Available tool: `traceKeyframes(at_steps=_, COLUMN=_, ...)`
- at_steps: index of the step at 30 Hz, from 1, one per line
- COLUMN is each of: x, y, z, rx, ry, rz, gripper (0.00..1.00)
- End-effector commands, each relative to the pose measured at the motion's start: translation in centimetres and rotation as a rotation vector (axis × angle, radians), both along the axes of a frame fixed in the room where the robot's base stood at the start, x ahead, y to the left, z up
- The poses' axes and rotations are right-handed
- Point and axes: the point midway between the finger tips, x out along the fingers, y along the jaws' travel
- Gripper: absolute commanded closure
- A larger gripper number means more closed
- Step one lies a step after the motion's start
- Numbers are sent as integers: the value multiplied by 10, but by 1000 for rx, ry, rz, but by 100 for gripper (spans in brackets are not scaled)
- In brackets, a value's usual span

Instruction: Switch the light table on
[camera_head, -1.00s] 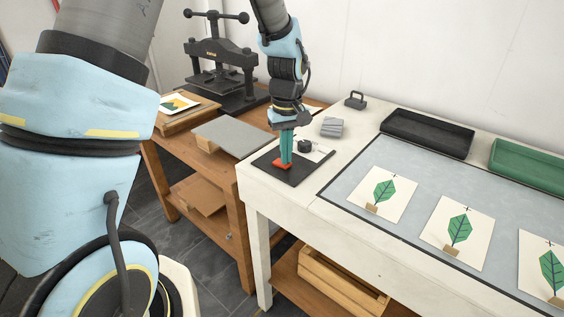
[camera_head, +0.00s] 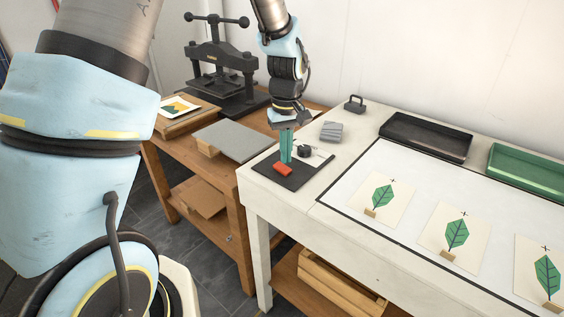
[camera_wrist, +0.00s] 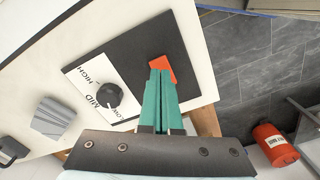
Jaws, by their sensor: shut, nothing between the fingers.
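The light table (camera_head: 350,195) stands at the right. Its inset panel is bright white, and prints with green leaves lie on it. The black control plate (camera_head: 262,171) sits at the table's left end. It carries a red rocker switch (camera_head: 283,169) and a black knob (camera_head: 305,151) on a white dial; both also show in the wrist view, the switch (camera_wrist: 162,69) and the knob (camera_wrist: 108,95). My gripper (camera_head: 286,161) is shut and empty, its green fingers pointing down just above and behind the switch. In the wrist view the fingertips appear close to the switch; contact is unclear.
A black tray (camera_head: 427,137) and a green tray (camera_head: 528,170) line the table's back. A grey block stack (camera_head: 331,131) and a black weight (camera_head: 355,103) stand behind the knob. A wooden bench (camera_head: 190,150) with a press (camera_head: 220,70) is at left.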

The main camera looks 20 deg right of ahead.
Motion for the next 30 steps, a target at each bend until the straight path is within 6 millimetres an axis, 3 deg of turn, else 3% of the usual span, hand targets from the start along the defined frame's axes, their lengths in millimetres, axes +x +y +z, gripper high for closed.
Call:
traceKeyframes(at_steps=15, x=0, y=-1, z=43, rx=-1, ry=-1, rz=0, gripper=100)
traceKeyframes(at_steps=30, x=0, y=0, z=46, rx=-1, ry=0, rz=-1, gripper=100)
